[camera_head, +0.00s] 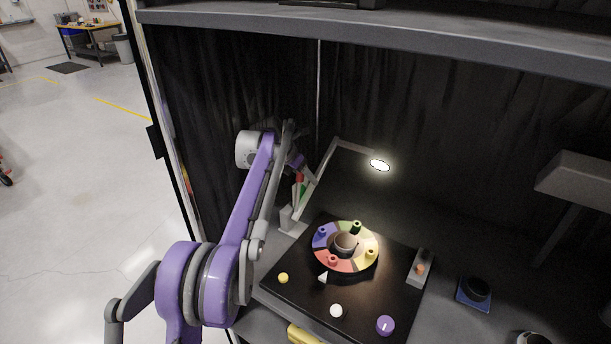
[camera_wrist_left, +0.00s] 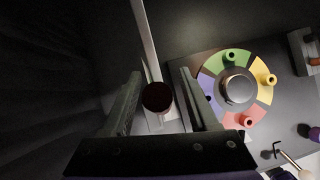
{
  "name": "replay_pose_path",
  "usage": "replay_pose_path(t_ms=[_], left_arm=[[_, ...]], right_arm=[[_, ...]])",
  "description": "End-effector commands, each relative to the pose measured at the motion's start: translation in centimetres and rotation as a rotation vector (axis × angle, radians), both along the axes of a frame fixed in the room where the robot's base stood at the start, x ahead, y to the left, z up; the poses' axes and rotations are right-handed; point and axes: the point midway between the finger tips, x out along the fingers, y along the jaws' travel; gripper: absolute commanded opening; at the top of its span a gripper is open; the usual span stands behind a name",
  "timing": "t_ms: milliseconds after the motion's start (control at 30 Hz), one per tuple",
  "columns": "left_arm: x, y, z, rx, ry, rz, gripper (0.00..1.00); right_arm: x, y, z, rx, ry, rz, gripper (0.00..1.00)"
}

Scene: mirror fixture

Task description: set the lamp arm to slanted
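The lamp stands on the bench left of the colored wheel, with its lit round head (camera_head: 380,165) at the end of a bent pale arm (camera_head: 319,184). A red-ended grip (camera_head: 299,178) shows beside the lower arm in the head view. In the left wrist view, a dark reddish round end (camera_wrist_left: 157,97) lies between my left gripper's fingers (camera_wrist_left: 160,90), beside the pale arm rod (camera_wrist_left: 147,40). The fingers are apart, with gaps on both sides of that end. My left gripper (camera_head: 298,168) is partly hidden in the head view. My right gripper is not in view.
A black panel (camera_head: 300,292) carries a colored wheel (camera_head: 325,241) with pegs, a purple knob (camera_head: 385,325) and small buttons. An orange-switch box (camera_head: 420,268) and a blue-based dark knob (camera_head: 475,291) are to the right. A shelf (camera_head: 400,38) overhangs the bench.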

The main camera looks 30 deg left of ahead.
Motion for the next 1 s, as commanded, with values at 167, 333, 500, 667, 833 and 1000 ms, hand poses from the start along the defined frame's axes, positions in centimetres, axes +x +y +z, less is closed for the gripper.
replay_pose_path(t_ms=[167, 333, 500, 667, 833, 1000], left_arm=[[0.0, 0.0, 0.1, -0.001, -0.002, 0.0, 0.59], [-0.2, 0.1, 0.6, 0.0, -0.002, 0.001, 0.59], [-1.7, 0.6, 2.8, 0.001, -0.002, 0.002, 0.59], [-3.4, 1.3, 5.6, 0.001, -0.002, 0.002, 0.59], [-4.9, 1.8, 7.9, -0.001, -0.002, 0.002, 0.59], [-5.5, 1.9, 9.0, 0.0, -0.002, 0.001, 0.59]], right_arm=[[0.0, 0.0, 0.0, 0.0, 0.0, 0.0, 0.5], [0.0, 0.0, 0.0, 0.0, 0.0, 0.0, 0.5], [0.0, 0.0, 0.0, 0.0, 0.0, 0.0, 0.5], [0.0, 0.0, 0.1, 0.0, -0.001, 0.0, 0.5], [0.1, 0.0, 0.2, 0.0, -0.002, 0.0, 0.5], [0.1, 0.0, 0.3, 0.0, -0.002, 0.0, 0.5]])
